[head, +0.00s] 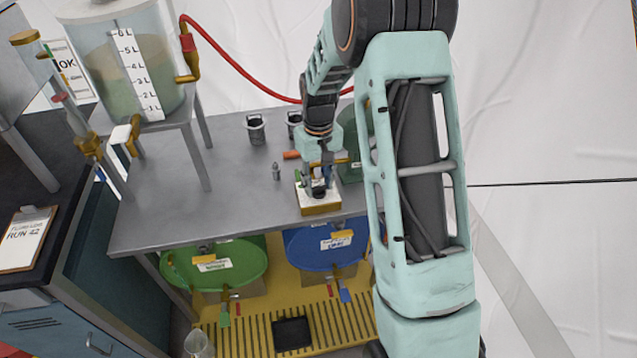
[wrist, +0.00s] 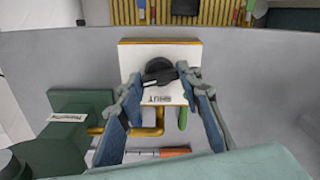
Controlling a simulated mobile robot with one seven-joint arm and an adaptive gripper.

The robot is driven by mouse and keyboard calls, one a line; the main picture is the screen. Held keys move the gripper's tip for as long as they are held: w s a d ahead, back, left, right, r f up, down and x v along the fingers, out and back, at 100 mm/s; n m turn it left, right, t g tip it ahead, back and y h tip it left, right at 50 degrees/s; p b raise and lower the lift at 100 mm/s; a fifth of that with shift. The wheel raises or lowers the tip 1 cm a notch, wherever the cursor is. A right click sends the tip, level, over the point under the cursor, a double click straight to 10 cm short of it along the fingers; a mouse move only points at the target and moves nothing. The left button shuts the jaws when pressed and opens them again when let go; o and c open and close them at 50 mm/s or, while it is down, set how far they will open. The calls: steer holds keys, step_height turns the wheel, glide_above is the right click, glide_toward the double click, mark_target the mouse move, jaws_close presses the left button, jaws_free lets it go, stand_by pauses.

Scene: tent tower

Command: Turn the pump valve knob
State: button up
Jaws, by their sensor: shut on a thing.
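The pump valve is a white-faced block (head: 320,208) with a yellow base on the grey bench, below my arm in the head view. In the wrist view, its white plate (wrist: 135,60) carries a black knob (wrist: 158,67) with a bar-like handle, lying nearly crosswise with a slight tilt. A label on the plate seems to read SHUT. My gripper (wrist: 162,79) has one finger on each side of the knob and is shut on it. In the head view my gripper (head: 318,184) points down onto the valve and hides most of the knob.
A dark green pump body (wrist: 65,135) and yellow pipe stand beside the valve. A clear tank (head: 125,70) stands at left; green (head: 235,262) and blue (head: 310,245) drums sit below.

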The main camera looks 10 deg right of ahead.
mark_target(318, 186)
steer(key=shift+n, duration=0.5)
steer(key=o, duration=1.2)
steer(key=shift+c, duration=0.2)
step_height(318, 186, up, 12)
